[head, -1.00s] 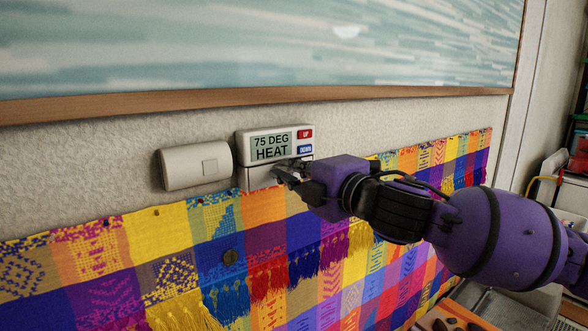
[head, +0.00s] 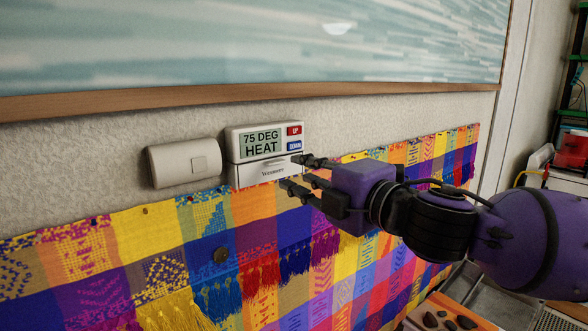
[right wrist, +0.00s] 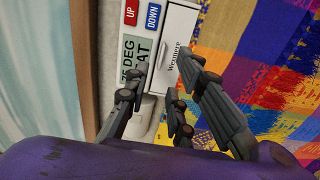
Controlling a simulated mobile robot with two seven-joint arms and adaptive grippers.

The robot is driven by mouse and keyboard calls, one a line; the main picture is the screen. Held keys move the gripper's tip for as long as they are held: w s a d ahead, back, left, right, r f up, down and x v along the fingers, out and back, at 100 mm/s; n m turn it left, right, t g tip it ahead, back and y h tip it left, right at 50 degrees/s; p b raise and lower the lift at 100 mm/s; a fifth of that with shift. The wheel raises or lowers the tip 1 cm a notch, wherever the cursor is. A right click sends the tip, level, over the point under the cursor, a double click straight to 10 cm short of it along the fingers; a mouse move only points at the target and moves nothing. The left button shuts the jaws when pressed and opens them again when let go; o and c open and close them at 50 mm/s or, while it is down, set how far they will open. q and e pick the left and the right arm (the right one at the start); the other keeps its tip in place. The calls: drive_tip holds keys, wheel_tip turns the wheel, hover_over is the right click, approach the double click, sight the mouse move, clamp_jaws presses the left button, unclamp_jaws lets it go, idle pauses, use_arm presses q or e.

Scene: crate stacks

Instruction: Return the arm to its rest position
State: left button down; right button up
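My right arm comes in from the right in the head view. Its right gripper (head: 300,173) is open and empty, with its fingers spread in front of the lower right of a white thermostat (head: 233,147). The thermostat's screen reads "75 DEG HEAT", with a red UP button (head: 295,130) and a blue DOWN button (head: 294,146). In the right wrist view the open fingers (right wrist: 160,95) point toward the thermostat (right wrist: 177,48), with nothing between them. Whether a finger touches it I cannot tell. My left gripper is not in view.
A white wall box (head: 178,164) with a square button is left of the thermostat. A colourful woven cloth (head: 180,230) hangs below. A wood-framed picture (head: 250,98) is above. Trays with dark pieces (head: 440,318) stand at the lower right, shelves (head: 572,130) at the far right.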

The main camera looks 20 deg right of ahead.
drive_tip(key=shift+s, duration=0.3)
drive_tip(key=shift+d, duration=0.1)
drive_tip(key=w+d+f+m, duration=0.2)
drive_tip(key=w+f+m, duration=0.1)
drive_tip(key=f, duration=0.5)
drive_tip(key=w+d+f+m, duration=0.2)
drive_tip(key=w+f+m, duration=0.15)
drive_tip(key=f, duration=0.55)
drive_tip(key=s+d+f+m+g+h, duration=0.1)
drive_tip(key=s+f+m, duration=0.2)
drive_tip(key=f, duration=0.6)
drive_tip(key=s+d+f+m+g+h, duration=0.1)
drive_tip(key=s+f+m+h, duration=0.15)
drive_tip(key=f, duration=0.65)
drive_tip(key=s+a+f+m+g, duration=0.1)
drive_tip(key=s+f+m, duration=0.1)
drive_tip(key=s+f, duration=0.45)
drive_tip(key=s+a+f+m+g, duration=0.1)
drive_tip(key=s+f+m, duration=0.25)
drive_tip(key=f, duration=0.65)
drive_tip(key=s+a+f+m+g+h, duration=0.1)
drive_tip(key=s+a+f+m+g, duration=0.1)
drive_tip(key=s+f, duration=0.4)
drive_tip(key=s+a+f+m+g+h, duration=0.1)
drive_tip(key=s+a+f+m, duration=0.1)
drive_tip(key=s+f, duration=0.5)
drive_tip(key=s, duration=0.5)
drive_tip(key=shift+s+g, duration=0.2)
drive_tip(key=shift+g, duration=0.2)
